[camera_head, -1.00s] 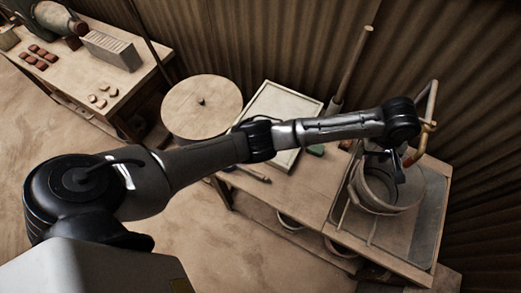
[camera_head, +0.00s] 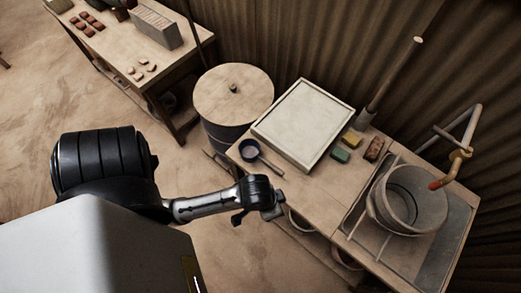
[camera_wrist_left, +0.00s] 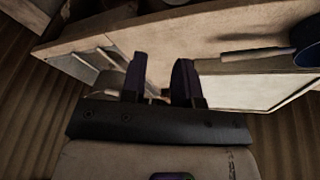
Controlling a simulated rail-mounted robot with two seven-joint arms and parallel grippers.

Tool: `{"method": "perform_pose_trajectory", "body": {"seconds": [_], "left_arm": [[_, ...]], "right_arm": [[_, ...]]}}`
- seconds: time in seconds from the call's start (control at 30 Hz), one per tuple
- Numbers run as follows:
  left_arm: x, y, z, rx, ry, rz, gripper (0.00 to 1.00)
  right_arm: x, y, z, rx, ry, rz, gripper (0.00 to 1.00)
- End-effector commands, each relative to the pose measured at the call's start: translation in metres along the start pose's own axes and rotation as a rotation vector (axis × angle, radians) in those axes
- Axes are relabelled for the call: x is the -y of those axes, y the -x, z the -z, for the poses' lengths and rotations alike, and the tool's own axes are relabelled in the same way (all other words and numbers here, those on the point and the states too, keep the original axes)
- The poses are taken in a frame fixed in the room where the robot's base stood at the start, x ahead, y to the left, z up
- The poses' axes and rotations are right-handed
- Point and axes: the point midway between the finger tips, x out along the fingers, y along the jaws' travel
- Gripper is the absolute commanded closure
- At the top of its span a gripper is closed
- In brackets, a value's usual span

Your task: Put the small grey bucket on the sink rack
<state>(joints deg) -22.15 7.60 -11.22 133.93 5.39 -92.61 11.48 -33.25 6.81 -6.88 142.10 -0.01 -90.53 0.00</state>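The small grey bucket (camera_head: 428,211) stands upright at the sink, over the bars of the sink rack (camera_head: 370,238). Its base is hidden, so I cannot see exactly how it meets the bars. The tap's orange-tipped spout is close to its rim. My left gripper (camera_head: 260,212) is well to the left of the bucket, off the bench's front edge. In the left wrist view its two dark fingers (camera_wrist_left: 158,84) stand apart with nothing between them. The bucket does not clearly show in that view. My right gripper is in neither view.
On the bench are a framed white board (camera_head: 305,122), a dark blue pan (camera_head: 250,150), a green block (camera_head: 340,156), a yellow block (camera_head: 352,138) and a brown brush (camera_head: 375,148). A lidded barrel (camera_head: 233,95) stands behind. The tap (camera_head: 460,155) rises beside the sink.

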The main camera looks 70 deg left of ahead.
Motion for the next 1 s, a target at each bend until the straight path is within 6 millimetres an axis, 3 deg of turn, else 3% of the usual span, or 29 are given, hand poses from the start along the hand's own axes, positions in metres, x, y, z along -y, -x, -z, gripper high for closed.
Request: {"method": "perform_pose_trajectory", "body": {"seconds": [0.1, 0.3, 1.0], "left_arm": [[0.015, 0.016, -0.028, -0.003, -0.059, 0.048, 0.72], [0.028, 0.032, -0.048, -0.006, -0.12, 0.096, 0.72], [0.029, 0.034, -0.05, -0.005, -0.13, 0.102, 0.72]], "right_arm": [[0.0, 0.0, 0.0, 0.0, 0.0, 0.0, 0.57], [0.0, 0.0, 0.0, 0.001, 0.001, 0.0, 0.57], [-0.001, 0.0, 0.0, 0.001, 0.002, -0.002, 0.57]]}}
